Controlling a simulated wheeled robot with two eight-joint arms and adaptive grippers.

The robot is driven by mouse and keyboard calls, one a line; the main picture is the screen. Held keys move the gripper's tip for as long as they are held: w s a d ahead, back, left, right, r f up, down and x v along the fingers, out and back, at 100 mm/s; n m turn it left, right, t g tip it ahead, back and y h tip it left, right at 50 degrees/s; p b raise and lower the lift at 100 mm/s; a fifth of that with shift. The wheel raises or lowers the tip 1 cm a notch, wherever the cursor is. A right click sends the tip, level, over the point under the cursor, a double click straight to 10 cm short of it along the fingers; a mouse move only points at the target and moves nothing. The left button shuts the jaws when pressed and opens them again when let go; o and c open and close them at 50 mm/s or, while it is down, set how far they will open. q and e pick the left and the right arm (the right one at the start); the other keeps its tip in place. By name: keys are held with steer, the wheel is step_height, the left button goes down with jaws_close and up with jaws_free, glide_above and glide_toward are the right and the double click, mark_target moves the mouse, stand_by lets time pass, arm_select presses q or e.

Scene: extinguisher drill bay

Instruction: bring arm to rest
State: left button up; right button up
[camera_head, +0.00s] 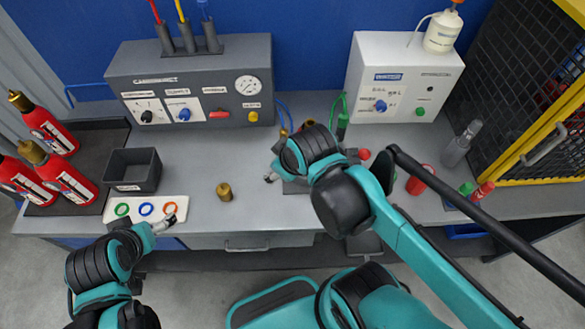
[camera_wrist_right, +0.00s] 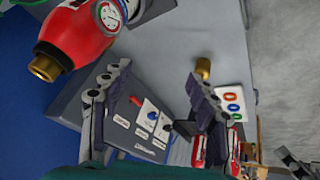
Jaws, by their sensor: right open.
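My right gripper (camera_wrist_right: 158,72) is open, with its two fingers spread and nothing between them in the right wrist view. In the head view it is over the middle of the bench, largely hidden by its own arm. My left gripper (camera_head: 165,223) is at the bench's front edge, by the white strip with coloured rings (camera_head: 146,209). Whether its jaws are open or shut is unclear. A red extinguisher with a brass end (camera_wrist_right: 75,35) is close beside my right gripper in the wrist view, apart from its fingers. The right arm mostly hides that spot in the head view.
Several red extinguishers (camera_head: 68,180) stand at the left. A dark bin (camera_head: 133,171) and a brass piece (camera_head: 224,191) are on the bench. A grey panel (camera_head: 190,83) and a white box (camera_head: 404,78) stand behind. A yellow-framed cage (camera_head: 530,90) bounds the right.

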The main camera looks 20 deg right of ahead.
steer(key=f+m+b, duration=0.1)
steer(key=s+d+f+m+b, duration=0.1)
steer(key=f+m, duration=0.1)
steer(key=s+d+f+m+t+b, duration=0.1)
steer(key=m+b, duration=0.1)
steer(key=shift+f, duration=0.4)
stand_by(0.6)
